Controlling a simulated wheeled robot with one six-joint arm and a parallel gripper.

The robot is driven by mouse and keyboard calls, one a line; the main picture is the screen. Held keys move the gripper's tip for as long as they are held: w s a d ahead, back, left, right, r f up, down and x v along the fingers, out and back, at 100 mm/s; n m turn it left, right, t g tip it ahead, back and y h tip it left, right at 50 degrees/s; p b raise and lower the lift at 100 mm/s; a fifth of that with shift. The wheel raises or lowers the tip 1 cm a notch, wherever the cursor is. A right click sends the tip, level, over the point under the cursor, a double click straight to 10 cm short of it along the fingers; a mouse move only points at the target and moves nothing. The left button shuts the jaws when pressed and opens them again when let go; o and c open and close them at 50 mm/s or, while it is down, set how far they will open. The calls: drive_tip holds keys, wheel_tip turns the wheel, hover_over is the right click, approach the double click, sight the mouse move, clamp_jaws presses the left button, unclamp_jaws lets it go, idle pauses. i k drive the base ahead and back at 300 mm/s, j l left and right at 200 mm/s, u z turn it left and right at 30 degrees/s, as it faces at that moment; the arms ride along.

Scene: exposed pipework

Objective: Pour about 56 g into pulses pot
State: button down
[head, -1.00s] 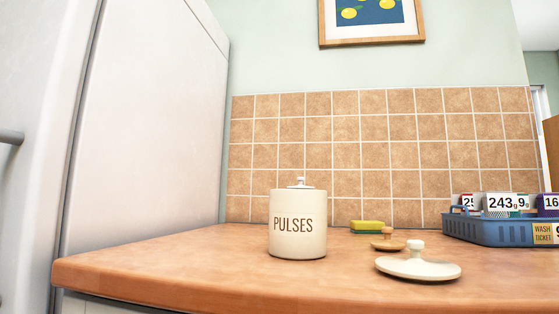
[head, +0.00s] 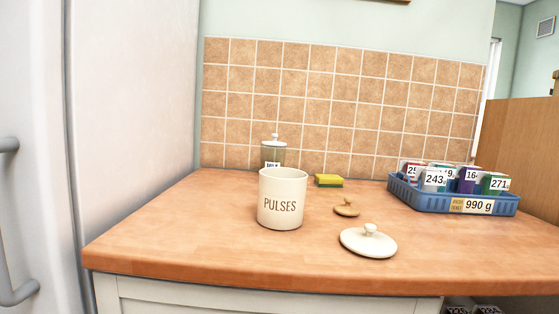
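The pulses pot (head: 282,199) is a cream cylinder marked PULSES, upright on the wooden counter left of centre. Its top is open, and its contents cannot be seen from here. A cream lid with a knob (head: 368,242) lies on the counter to the pot's right. A blue basket (head: 424,200) at the right holds several small labelled packs, among them a white one reading 243 (head: 434,180) and a green one reading 271 (head: 496,184). The basket's ticket reads 990 g. My gripper does not show in this view.
A darker jar (head: 273,152) with a pale lid stands behind the pot, its label partly hidden. A small wooden lid (head: 346,207) and a yellow-green sponge (head: 328,181) lie right of the pot. A fridge (head: 130,120) borders the left. The front counter (head: 215,252) is clear.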

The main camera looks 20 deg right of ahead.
sight(282, 193)
drive_tip(key=i+l, duration=0.1)
drive_tip(key=i, duration=0.4)
drive_tip(key=i+l, duration=0.15)
drive_tip(key=i, duration=0.3)
drive_tip(key=i+l, duration=0.1)
drive_tip(key=i, duration=0.4)
